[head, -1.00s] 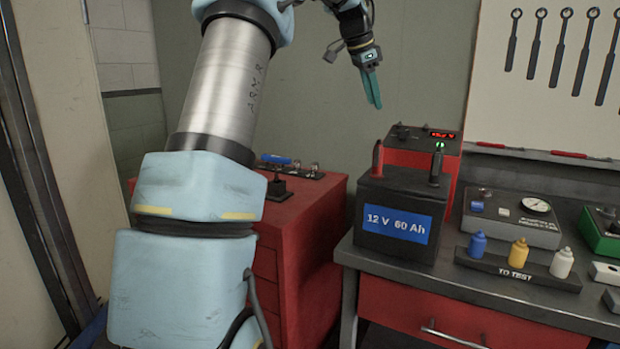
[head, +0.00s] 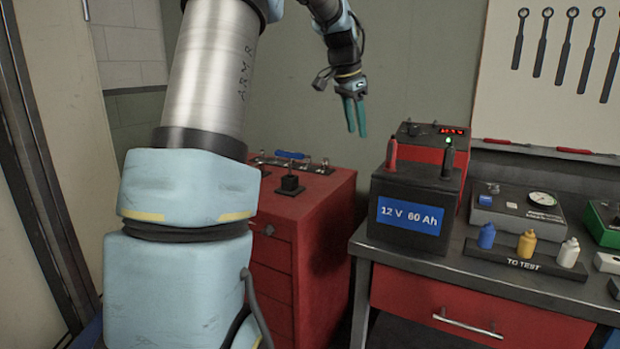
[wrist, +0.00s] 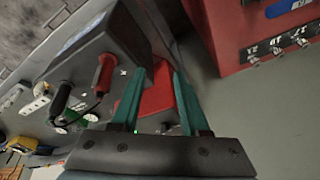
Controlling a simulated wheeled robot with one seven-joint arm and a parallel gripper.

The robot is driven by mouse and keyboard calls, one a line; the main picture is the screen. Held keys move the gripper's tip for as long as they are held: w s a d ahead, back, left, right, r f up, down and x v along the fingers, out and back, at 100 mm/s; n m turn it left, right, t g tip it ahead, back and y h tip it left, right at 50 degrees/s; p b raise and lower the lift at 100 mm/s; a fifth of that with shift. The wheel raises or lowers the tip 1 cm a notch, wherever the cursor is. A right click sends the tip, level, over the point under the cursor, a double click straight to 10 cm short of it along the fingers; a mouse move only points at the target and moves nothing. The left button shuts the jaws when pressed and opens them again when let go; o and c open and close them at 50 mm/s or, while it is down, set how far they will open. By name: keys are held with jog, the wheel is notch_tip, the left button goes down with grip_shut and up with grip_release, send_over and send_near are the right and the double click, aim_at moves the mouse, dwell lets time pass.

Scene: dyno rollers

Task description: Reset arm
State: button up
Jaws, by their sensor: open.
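My gripper (head: 355,117) hangs in the air in the head view, left of the battery and in front of the bare wall. Its two teal fingers point down and are open with nothing between them. In the wrist view the gripper (wrist: 160,100) shows its fingers apart, with the red charger box (wrist: 158,92) partly visible between and beyond them. My arm's light blue and metal links fill the left of the head view.
The black 12 V 60 Ah battery (head: 411,253) stands on the workbench (head: 470,277) with a red and a black clamp on top. A red cabinet (head: 315,205) with a blue-handled switch stands left. A rack of small bottles (head: 525,264) sits right. The wall above the cabinet is clear.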

jog(key=s+a+f+n+y, duration=0.1)
jog(key=s+a+f+n, duration=0.4)
jog(key=s+a+f, duration=0.4)
jog(key=s+a+f+n+g+y, duration=0.1)
jog(key=s+a+f+n, duration=0.5)
jog(key=s, duration=1.1)
jog(key=a+f, duration=0.3)
jog(key=f, duration=0.2)
jog(key=shift+y, duration=0.3)
